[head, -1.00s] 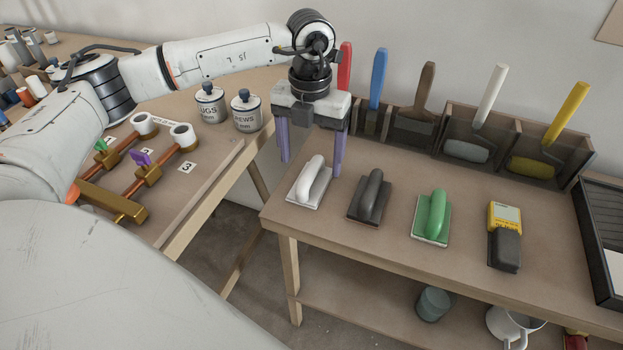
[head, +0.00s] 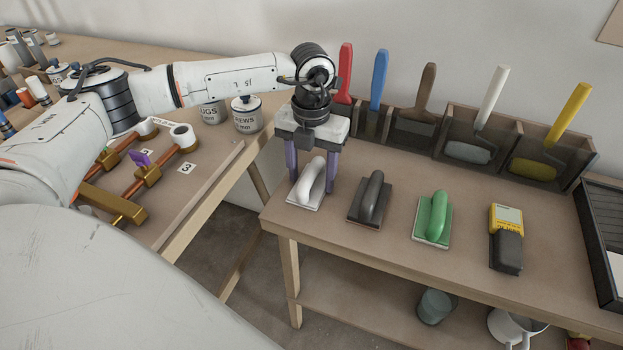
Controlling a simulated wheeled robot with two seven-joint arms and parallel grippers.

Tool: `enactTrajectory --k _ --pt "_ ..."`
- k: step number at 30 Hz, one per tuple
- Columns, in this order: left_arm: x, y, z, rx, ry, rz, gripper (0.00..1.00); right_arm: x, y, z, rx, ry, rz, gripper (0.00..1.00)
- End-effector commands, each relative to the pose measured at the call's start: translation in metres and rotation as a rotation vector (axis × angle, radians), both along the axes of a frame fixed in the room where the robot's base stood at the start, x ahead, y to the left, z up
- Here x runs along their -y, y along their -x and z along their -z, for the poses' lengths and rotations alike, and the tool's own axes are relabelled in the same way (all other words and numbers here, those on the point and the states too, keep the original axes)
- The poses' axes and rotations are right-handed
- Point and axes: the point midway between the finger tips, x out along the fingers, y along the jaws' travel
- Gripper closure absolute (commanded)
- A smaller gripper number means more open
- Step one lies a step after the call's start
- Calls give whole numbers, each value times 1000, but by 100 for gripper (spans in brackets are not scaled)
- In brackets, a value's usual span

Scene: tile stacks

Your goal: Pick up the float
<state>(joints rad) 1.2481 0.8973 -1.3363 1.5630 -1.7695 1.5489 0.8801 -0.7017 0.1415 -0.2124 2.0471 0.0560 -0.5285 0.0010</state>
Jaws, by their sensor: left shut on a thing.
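A white float (head: 312,178) with a raised handle lies on the right-hand bench (head: 400,245), near its left end. My left gripper (head: 311,172) points down over it, with one purple finger on each side of the handle, shut on it. The float appears to rest on the bench top. My right gripper is out of view.
A yellow and black meter (head: 506,238) lies right of the green float. Holders along the bench's back hold several upright tools, including a red-handled one (head: 345,72) close by my left wrist. A black tray (head: 598,245) is at the far right. A gap separates the two benches.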

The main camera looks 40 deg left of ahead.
Motion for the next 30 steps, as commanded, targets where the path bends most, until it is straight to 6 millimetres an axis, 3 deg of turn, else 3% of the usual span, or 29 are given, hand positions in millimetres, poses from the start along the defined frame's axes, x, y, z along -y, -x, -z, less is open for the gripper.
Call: enactTrajectory --k 8,21,30 --pt "0 -1 -10 4 1 -1 72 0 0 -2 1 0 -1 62" --pt "0 -1 -89 3 1 0 72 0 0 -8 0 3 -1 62" --pt "0 0 -101 1 1 0 72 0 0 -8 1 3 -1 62"
